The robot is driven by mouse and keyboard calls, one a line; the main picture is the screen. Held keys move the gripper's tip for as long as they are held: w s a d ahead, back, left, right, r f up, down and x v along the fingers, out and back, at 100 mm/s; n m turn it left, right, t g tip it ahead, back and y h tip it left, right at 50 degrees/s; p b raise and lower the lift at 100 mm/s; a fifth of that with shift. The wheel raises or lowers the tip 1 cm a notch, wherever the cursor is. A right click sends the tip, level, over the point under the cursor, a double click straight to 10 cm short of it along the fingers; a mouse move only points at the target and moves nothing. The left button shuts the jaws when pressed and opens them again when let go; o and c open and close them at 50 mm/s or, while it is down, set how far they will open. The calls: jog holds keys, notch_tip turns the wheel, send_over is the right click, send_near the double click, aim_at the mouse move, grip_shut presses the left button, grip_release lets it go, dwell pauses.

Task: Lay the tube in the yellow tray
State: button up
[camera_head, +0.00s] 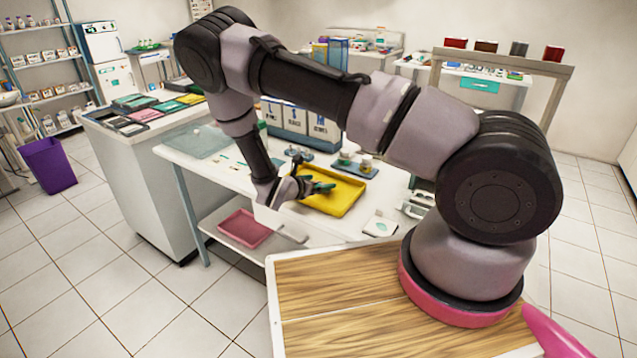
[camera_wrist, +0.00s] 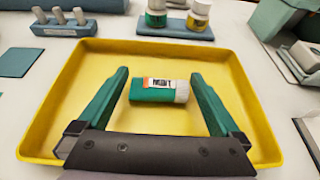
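The yellow tray (camera_head: 345,205) sits on the white table in the head view, and it fills much of the wrist view (camera_wrist: 62,100). The tube (camera_wrist: 150,93) is green with a white cap and a printed label. It lies on its side on the tray floor, cap to the right. My gripper (camera_wrist: 159,75) is open, with one green finger on each side of the tube and visible gaps at both ends. In the head view my gripper (camera_head: 318,188) is over the tray's left part, and I cannot make out the tube there.
Behind the tray are a blue holder with two small jars (camera_wrist: 157,14) and a blue-grey rack with pegs (camera_wrist: 62,24). Blue-grey boxes (camera_wrist: 290,25) stand at right. A pink tray (camera_head: 243,228) is on the lower shelf. The tray floor around the tube is clear.

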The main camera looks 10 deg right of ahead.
jog(key=v, duration=1)
jog(key=shift+s+a+r, duration=0.1)
jog(key=shift+s+a, duration=0.2)
jog(key=shift+r, duration=0.1)
jog(key=s+d+r+m+g+y, duration=0.1)
jog(key=s+d+r+m+g, duration=0.2)
jog(key=r+m, duration=0.4)
jog(key=s+d+r+m+g+y, duration=0.1)
jog(key=d+r+m+g+y, duration=0.1)
jog(key=d+r+m, duration=0.5)
jog(key=s+d+r+m+g+y, duration=0.1)
jog(key=s+r+m+g, duration=0.15)
jog(key=r, duration=0.75)
jog(key=s+d+r+m+t+y, duration=0.1)
jog(key=s+r+m+t+y, duration=0.1)
jog(key=s+r+m, duration=0.5)
jog(key=s+d+r+m+t+y, duration=0.1)
jog(key=s+r+m+t+y, duration=0.2)
jog(key=r, duration=1)
jog(key=s+m+y, duration=0.2)
jog(key=s+m, duration=0.2)
jog(key=s, duration=0.1)
jog(key=shift+d+r+y, duration=0.15)
jog(key=shift+d+y, duration=0.15)
jog(key=shift+m, duration=0.25)
